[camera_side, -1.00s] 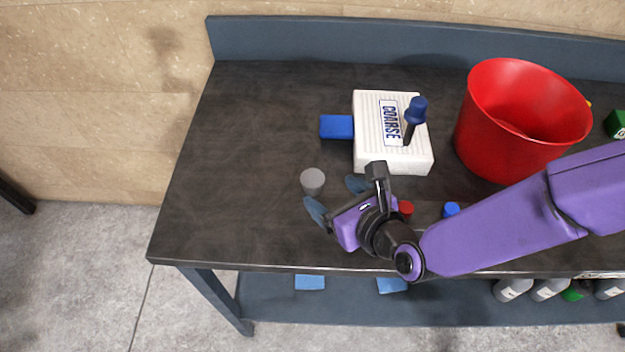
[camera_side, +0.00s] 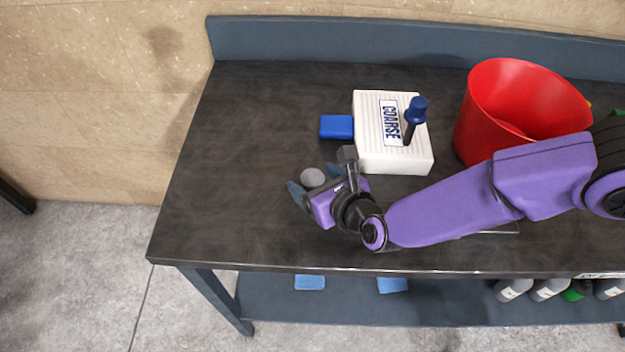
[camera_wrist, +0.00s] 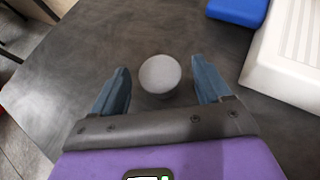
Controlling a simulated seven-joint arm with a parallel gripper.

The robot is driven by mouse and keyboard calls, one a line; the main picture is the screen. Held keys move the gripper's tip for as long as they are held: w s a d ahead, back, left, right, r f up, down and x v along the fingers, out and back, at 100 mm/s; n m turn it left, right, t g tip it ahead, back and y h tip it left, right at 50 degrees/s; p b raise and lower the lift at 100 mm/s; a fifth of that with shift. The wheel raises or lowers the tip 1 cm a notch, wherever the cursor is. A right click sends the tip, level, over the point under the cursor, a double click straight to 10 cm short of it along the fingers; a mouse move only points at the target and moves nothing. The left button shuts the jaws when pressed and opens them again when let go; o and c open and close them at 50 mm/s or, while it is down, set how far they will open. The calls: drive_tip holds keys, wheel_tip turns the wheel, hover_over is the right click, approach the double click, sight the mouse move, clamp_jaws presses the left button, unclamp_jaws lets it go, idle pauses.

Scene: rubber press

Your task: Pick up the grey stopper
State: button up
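The grey stopper (camera_side: 312,177) stands on the dark table, left of the white block. In the wrist view its round top (camera_wrist: 160,74) shows between my gripper's two blue fingers, near their tips, with a gap on each side. My gripper (camera_side: 315,178) is open, with one finger on the left of the stopper and one on the right. In the wrist view my gripper (camera_wrist: 163,80) is empty. In the side view the stopper's lower part is hidden behind my gripper.
A white block marked COARSE (camera_side: 368,150) lies to the right, with a blue block (camera_side: 337,127) beside it and a blue-handled tool (camera_side: 415,110) on it. A red bucket (camera_side: 480,120) stands further right. The table (camera_side: 235,150) is clear to the left.

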drive_tip(key=c, duration=1)
drive_tip(key=shift+r, duration=0.1)
